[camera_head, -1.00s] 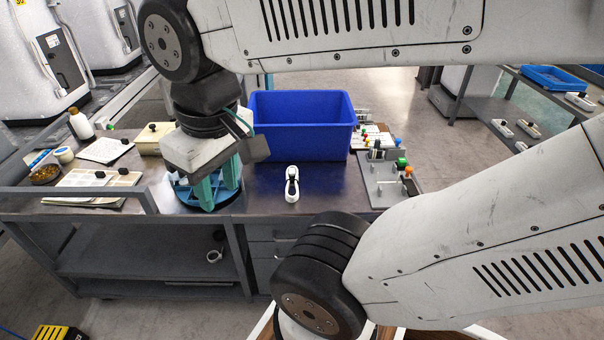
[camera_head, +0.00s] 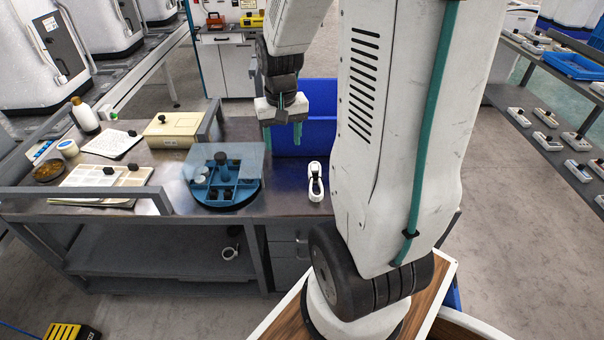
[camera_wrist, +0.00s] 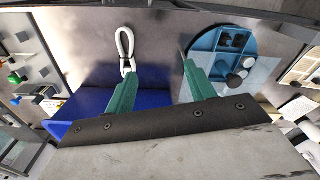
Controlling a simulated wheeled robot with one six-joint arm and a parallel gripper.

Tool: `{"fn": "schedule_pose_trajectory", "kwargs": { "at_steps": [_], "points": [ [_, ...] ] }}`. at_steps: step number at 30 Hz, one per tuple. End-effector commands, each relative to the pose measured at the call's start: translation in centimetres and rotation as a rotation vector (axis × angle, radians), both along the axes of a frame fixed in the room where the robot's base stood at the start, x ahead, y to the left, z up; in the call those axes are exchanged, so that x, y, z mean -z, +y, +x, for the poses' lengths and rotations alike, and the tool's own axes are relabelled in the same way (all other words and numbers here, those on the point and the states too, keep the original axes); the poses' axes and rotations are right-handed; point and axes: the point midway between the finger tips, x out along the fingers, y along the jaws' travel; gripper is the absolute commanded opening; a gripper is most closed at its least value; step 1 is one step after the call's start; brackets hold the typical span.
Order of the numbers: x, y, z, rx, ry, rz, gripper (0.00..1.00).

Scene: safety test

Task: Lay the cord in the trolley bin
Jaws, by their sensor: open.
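A white looped item (camera_head: 316,183), which looks like the cord, lies on the dark bench top. I cannot tell whether this is the trolley bin. My gripper (camera_head: 282,136) is open and empty, pointing down near the bin's front left. In the wrist view its fingers (camera_wrist: 160,69) are apart, with the loop beyond the left finger.
A round blue tray (camera_head: 195,190) with compartments and small items sits left of the loop. A beige box (camera_head: 174,127), a white bottle (camera_head: 84,115) and flat panels stand further left. My arm hides the bench's right side. A white ring-shaped item (camera_head: 230,252) lies on the lower shelf.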

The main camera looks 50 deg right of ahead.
Motion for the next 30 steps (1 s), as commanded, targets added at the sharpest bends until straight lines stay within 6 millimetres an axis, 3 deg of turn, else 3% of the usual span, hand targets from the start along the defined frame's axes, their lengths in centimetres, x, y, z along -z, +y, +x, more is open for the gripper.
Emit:
{"fn": "schedule_pose_trajectory", "kwargs": {
  "at_steps": [1, 3, 6, 10, 15, 30],
  "points": [
    [2.3, -2.2, 0.0, 0.055, 0.016, 0.009, 0.55],
    [5.0, -4.7, -0.1, 0.117, 0.022, 0.015, 0.55],
    [8.3, -7.7, -0.6, 0.188, 0.027, 0.019, 0.55],
    [11.3, -10.0, -1.3, 0.25, 0.031, 0.023, 0.55],
    [13.3, -11.2, -1.8, 0.282, 0.032, 0.026, 0.55],
    [19.7, -11.4, -2.0, 0.282, 0.034, 0.027, 0.55]
  ]
}}
